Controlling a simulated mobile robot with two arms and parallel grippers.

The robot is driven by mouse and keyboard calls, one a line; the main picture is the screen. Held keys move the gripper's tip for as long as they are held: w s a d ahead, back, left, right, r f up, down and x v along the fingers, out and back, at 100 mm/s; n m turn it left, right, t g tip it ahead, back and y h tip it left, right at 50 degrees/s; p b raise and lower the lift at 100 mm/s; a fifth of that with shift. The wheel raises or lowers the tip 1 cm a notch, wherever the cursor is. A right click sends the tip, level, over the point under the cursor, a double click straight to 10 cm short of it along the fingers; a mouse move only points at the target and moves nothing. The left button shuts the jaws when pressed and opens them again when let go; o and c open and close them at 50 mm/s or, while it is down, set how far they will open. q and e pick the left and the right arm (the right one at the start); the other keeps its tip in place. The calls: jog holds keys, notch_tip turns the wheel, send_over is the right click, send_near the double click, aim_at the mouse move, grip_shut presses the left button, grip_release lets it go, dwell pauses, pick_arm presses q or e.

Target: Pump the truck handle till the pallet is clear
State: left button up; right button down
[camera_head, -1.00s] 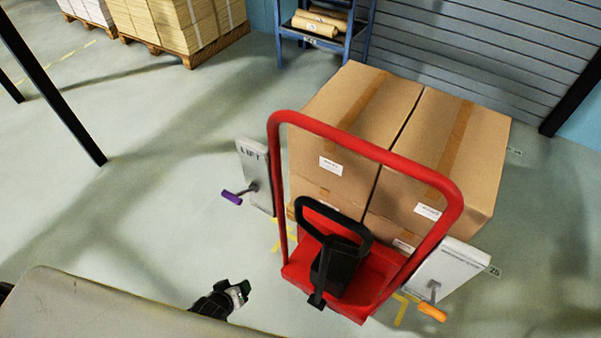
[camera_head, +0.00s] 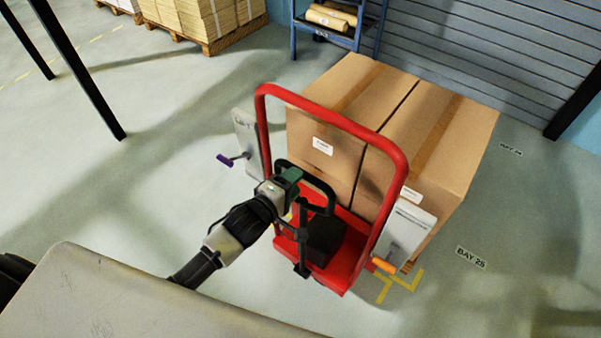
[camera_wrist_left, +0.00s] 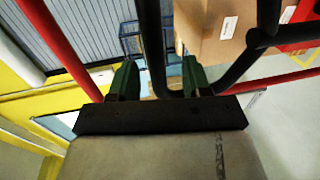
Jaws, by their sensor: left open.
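The red pallet truck (camera_head: 352,265) stands at a load of two brown cartons (camera_head: 345,100). Its black loop handle (camera_head: 327,189) stands inside the red hoop frame. My left gripper (camera_head: 291,178) is at the left side of this loop. In the left wrist view the left gripper (camera_wrist_left: 159,80) has its green fingers apart, with a black handle bar (camera_wrist_left: 152,45) running between them. I cannot tell whether they touch it. The pallet under the cartons is mostly hidden, so its height above the floor cannot be told. My right gripper is out of view.
A grey panel (camera_head: 244,135) with a purple-gripped crank (camera_head: 226,160) stands left of the truck. Another grey panel (camera_head: 408,232) with an orange grip (camera_head: 384,265) stands at right. A blue rack (camera_head: 340,30) is behind. Left floor is open.

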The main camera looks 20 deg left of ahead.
pick_arm(q)
jog(key=shift+x, duration=1.65)
jog(key=shift+s, duration=0.1)
jog(key=c, duration=0.7)
grip_shut()
jog(key=shift+f, duration=0.15)
